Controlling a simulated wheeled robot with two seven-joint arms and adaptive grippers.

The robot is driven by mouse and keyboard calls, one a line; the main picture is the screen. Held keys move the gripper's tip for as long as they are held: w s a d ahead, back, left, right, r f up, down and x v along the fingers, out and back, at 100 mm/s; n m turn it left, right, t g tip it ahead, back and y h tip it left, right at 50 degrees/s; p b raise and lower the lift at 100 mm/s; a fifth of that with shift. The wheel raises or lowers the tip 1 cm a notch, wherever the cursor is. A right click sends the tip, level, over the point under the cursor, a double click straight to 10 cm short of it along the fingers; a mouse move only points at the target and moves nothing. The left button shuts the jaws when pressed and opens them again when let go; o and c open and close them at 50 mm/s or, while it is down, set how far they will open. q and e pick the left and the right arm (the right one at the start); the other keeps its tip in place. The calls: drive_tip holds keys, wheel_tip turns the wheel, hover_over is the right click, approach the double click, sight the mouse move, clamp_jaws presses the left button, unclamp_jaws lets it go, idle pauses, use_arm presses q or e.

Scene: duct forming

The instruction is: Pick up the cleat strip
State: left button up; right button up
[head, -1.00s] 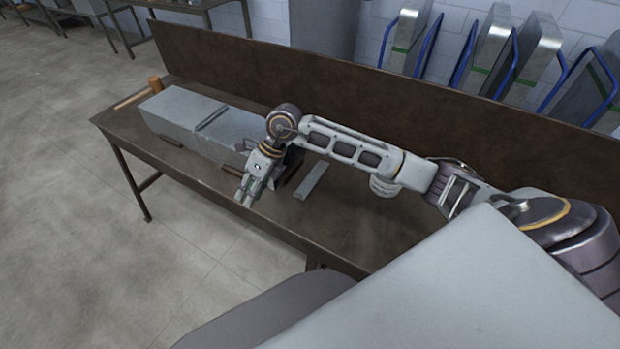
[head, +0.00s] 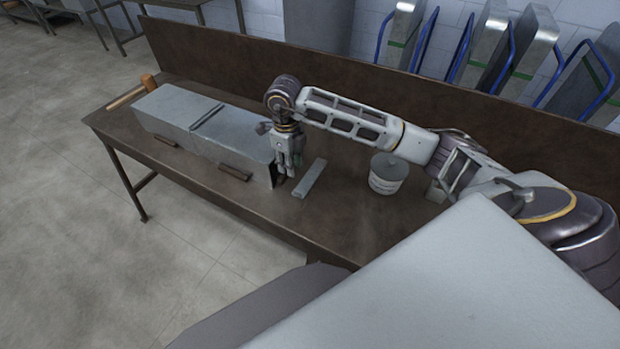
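The cleat strip (head: 311,179) is a thin grey metal bar lying flat on the brown bench, just right of the duct's near right end. My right gripper (head: 286,174) points down at that duct end, a little left of the strip and apart from it in the picture. Its fingers are small here, and I cannot tell how far apart they are. Nothing shows held in it. My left gripper is not in view.
A long grey sheet-metal duct (head: 185,117) with a raised seam lies on the bench (head: 345,215). A wooden mallet (head: 131,93) lies at the far left. A brown backboard (head: 330,88) runs behind.

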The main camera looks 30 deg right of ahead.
drive_tip(key=shift+f+p, duration=0.5)
drive_tip(key=shift+f, duration=3.75)
drive_tip(key=shift+f, duration=0.1)
drive_tip(key=shift+d+f+p, duration=0.15)
drive_tip(key=shift+f+p, duration=0.15)
drive_tip(key=shift+f, duration=0.65)
drive_tip(key=shift+d+f+p, duration=0.1)
drive_tip(key=shift+f+p, duration=0.2)
drive_tip(key=shift+f, duration=1.25)
drive_tip(key=shift+c, duration=0.2)
clamp_jaws()
